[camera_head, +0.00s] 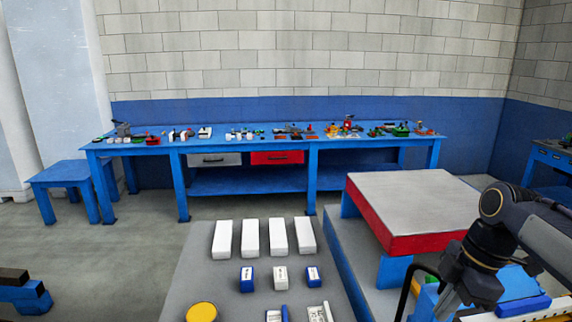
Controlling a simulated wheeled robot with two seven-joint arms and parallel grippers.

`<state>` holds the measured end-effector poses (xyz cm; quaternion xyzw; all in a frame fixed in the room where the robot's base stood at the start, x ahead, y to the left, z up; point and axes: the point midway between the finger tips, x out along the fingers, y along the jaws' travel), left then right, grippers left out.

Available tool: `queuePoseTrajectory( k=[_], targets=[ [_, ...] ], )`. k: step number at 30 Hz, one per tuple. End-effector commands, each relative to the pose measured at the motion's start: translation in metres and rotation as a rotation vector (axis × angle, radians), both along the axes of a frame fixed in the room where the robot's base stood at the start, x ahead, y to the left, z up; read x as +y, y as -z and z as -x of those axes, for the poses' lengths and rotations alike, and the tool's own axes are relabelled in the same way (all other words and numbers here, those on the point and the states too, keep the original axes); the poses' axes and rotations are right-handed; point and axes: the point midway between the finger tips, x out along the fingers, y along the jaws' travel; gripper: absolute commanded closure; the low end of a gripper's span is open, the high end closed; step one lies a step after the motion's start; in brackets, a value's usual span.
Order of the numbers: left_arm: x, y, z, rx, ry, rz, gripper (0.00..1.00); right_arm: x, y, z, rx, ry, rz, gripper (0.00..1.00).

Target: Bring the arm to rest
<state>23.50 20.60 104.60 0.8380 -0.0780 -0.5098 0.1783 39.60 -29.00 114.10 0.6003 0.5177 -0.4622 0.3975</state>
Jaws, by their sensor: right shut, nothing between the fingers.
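My right arm comes in from the right edge, dark grey and black, bent downward at the wrist. Its gripper (447,300) is in the lower right, beside the grey table, with no object visible in it. It is shut, and its tips are partly lost near the bottom edge among the blue and yellow things there. My left gripper is not in view.
A grey table (190,262) carries several white blocks (250,238), small blue and white boxes (247,279) and a yellow round lid (201,312). A red-sided platform (410,205) stands left of my right arm. A blue workbench (260,145) lines the wall.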

Motion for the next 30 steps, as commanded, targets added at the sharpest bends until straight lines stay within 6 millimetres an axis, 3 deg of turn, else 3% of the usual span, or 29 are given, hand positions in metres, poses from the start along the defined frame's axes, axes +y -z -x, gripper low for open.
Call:
queuePoseTrajectory(
  k=[1, 3, 9, 15, 25, 28, 30],
  targets=[
    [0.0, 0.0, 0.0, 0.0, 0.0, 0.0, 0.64, 0.01, 0.001, 0.024, -0.013, 0.157, -0.006, 1.0],
    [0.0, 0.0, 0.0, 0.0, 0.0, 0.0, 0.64, 0.022, 0.009, 0.051, -0.021, 0.392, -0.039, 1.0],
    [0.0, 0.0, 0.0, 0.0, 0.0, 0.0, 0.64, 0.056, 0.048, 0.119, -0.002, 1.02, -0.232, 1.0],
    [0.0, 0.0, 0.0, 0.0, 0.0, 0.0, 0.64, 0.079, 0.085, 0.154, 0.063, 1.396, -0.42, 1.0],
    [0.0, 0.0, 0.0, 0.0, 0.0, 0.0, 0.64, 0.084, 0.094, 0.16, 0.088, 1.484, -0.466, 1.0],
    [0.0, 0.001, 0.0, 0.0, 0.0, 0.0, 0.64, 0.079, 0.089, 0.154, 0.051, 1.388, -0.403, 1.0],
    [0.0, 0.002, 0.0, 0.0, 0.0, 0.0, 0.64, 0.071, 0.082, 0.145, -0.002, 1.236, -0.31, 1.0]
  ],
)
